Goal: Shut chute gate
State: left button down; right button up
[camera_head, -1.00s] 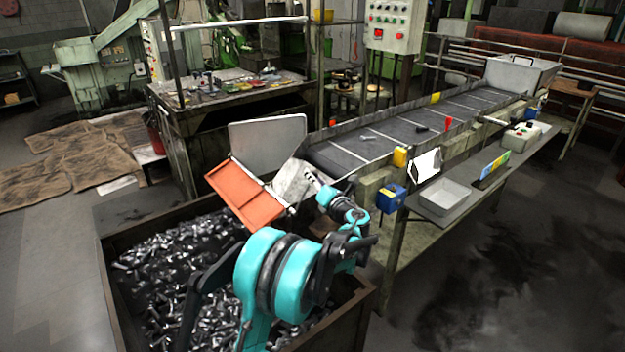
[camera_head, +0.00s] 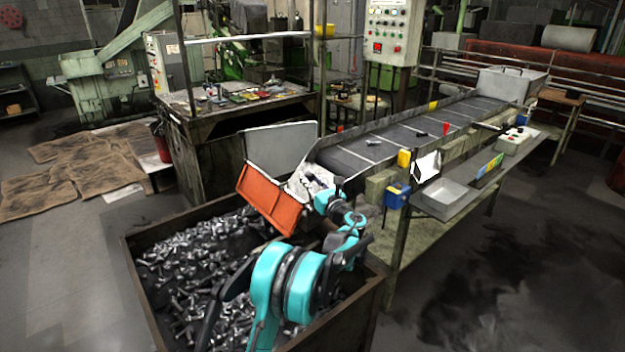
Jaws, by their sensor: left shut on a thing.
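The chute gate, an orange panel with a pale rim (camera_head: 268,200), stands tilted at the chute mouth, at the end of the conveyor and above the bin. A grey side plate (camera_head: 282,150) rises behind it. My left gripper (camera_head: 318,188) is at the gate's right side, beside the pale chute lip (camera_head: 306,178). It is shut on the gate's edge, though its fingertips are small and partly hidden by my arm. My right gripper is out of view.
A dark metal bin (camera_head: 140,262) full of loose bolts (camera_head: 195,262) lies below the chute. The conveyor (camera_head: 385,145) runs back to the right. Floor at right is clear.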

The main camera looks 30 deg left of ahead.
pick_arm(q)
jog(key=s+a+f+n+g+y+b, duration=0.1)
jog(key=s+a+f+n, duration=0.1)
jog(key=s+n, duration=0.4)
jog(key=shift+s+a+f+n+y+b, duration=0.2)
jog(key=shift+a+f+n+y+b, duration=0.15)
jog(key=shift+n, duration=0.45)
jog(key=c, duration=1.3)
grip_release()
jog(key=shift+d, duration=0.1)
jog(key=v, duration=1.2)
jog(key=shift+r, duration=0.15)
